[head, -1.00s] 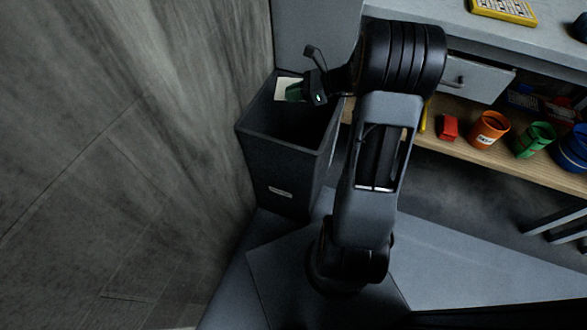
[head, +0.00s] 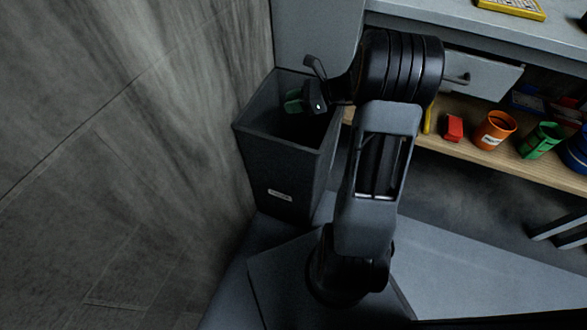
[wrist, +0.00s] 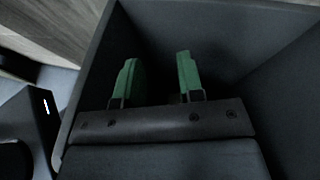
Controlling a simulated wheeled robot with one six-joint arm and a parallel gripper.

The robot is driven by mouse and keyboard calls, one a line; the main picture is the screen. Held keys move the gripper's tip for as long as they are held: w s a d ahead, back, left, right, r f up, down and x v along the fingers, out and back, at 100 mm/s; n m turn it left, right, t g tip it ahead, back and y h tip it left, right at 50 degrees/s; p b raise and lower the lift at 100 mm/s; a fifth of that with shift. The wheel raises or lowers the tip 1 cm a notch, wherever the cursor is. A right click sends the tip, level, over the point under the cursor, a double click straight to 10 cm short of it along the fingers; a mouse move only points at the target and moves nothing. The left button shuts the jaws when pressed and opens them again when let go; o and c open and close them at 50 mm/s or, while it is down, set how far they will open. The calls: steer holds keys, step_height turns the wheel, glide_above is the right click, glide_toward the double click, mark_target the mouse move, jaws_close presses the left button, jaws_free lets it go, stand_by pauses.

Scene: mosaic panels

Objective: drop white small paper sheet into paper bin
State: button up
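The paper bin (head: 285,165) is a dark, square, open-topped box with a small label on its front, standing against the wall. It also shows in the wrist view (wrist: 95,60), where its dark inside walls surround my fingers. My gripper (head: 292,100) is over the bin's mouth. In the wrist view its two green fingers (wrist: 160,78) stand apart with nothing between them. The white paper sheet is in neither current view; the bin's floor is too dark to make out.
A grey counter (head: 425,20) with a drawer (head: 490,78) stands at the right. The wooden shelf (head: 480,160) below holds an orange cup (head: 494,130), a green cup (head: 541,140) and a red object (head: 453,127). The wall (head: 120,130) closes off the left side.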

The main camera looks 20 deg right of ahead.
steer(key=p+v, duration=0.4)
steer(key=v, duration=1)
steer(key=shift+a+f, duration=0.1)
stand_by(0.3)
steer(key=s+a+r+n+h+p, duration=0.4)
steer(key=a+r+n+p, duration=0.2)
steer(key=r+n+p, duration=0.2)
steer(key=s+a+r+n+g+h+p, duration=0.1)
steer(key=s+a+r+n+h+p, duration=0.3)
steer(key=r+p, duration=0.6)
steer(key=s+a+r+n+g+h+p, duration=0.1)
steer(key=s+a+r+n+h+p, duration=0.3)
steer(key=a+r+n+p, duration=0.5)
step_height(320, 180, up, 5)
steer(key=s+n+p, duration=0.1)
steer(key=s+n, duration=0.1)
steer(key=shift+f+n, duration=0.2)
steer(key=shift+n, duration=0.1)
